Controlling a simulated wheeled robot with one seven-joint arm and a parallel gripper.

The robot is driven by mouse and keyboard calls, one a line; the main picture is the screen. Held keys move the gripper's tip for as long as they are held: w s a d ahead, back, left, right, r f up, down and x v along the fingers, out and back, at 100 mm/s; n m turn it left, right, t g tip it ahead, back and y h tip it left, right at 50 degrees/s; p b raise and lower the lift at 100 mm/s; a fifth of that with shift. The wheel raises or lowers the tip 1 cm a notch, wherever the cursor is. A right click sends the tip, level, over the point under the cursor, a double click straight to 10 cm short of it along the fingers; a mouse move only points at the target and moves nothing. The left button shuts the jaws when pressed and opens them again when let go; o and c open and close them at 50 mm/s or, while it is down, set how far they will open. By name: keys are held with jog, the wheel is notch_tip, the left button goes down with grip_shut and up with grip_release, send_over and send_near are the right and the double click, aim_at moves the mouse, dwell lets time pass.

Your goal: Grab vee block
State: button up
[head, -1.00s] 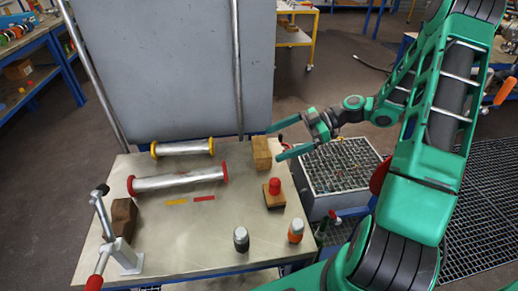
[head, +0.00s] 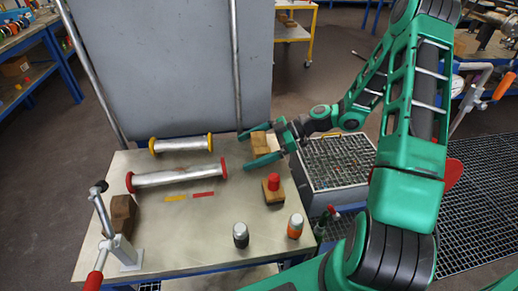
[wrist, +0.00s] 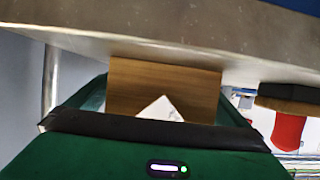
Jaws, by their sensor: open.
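The vee block (head: 260,142) is a light brown wooden block at the back right of the metal-topped table. In the wrist view the vee block (wrist: 150,82) fills the middle, with a pale V-shaped notch in its edge. My gripper (head: 244,151) is open, with its green fingers reaching in from the right, one on each side of the block. The wrist view shows a finger at either side of the block; I cannot tell whether either touches it. The fingers partly hide the block in the head view.
A block with a red knob (head: 273,188) stands just in front of the vee block. Two metal rollers (head: 180,178), a dark wooden block (head: 122,213), a lever clamp (head: 122,250) and two small bottles (head: 295,226) are also on the table (head: 200,245). A grey panel rises behind.

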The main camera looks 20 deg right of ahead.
jog(key=shift+c, duration=0.6)
jog(key=c, duration=0.9)
jog(key=shift+r, duration=0.1)
